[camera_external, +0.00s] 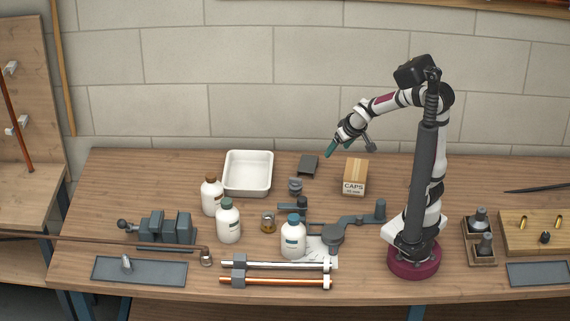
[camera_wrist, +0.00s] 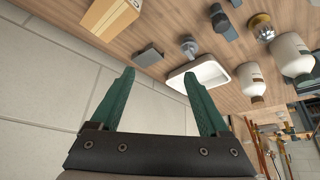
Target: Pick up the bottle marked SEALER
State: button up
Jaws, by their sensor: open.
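Three white bottles stand upright on the bench: one with a brown cap (camera_external: 212,197), one with a dark green cap (camera_external: 228,222) and one with a blue cap (camera_external: 293,241). Their labels are too small to read, so I cannot tell which is marked SEALER. In the wrist view, two white bottles (camera_wrist: 292,56) (camera_wrist: 249,82) show at the right, their markings unreadable. My gripper (camera_external: 330,149) is open and empty, raised near the back wall, to the right of and apart from the bottles. Its green fingers (camera_wrist: 158,85) are spread in the wrist view.
A white tray (camera_external: 248,191) stands behind the bottles. A CAPS box (camera_external: 354,180) is below my gripper. A small glass jar (camera_external: 268,223) sits between the green-capped and blue-capped bottles. A vise (camera_external: 170,229) is at left; pipes (camera_external: 275,282) lie in front.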

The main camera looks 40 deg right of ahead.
jog(key=w+a+f+n+t+y, duration=0.1)
jog(key=w+a+n+t+y, duration=0.2)
jog(key=w, duration=0.7)
jog(key=n+y, duration=0.7)
jog(key=y, duration=0.1)
send_near(211, 175)
jog(key=shift+t, duration=0.4)
jog(key=x, duration=0.5)
jog(key=f+x, duration=0.1)
jog(key=x, duration=0.4)
jog(key=shift+s+f, duration=0.15)
jog(key=shift+h, duration=0.3)
grip_shut()
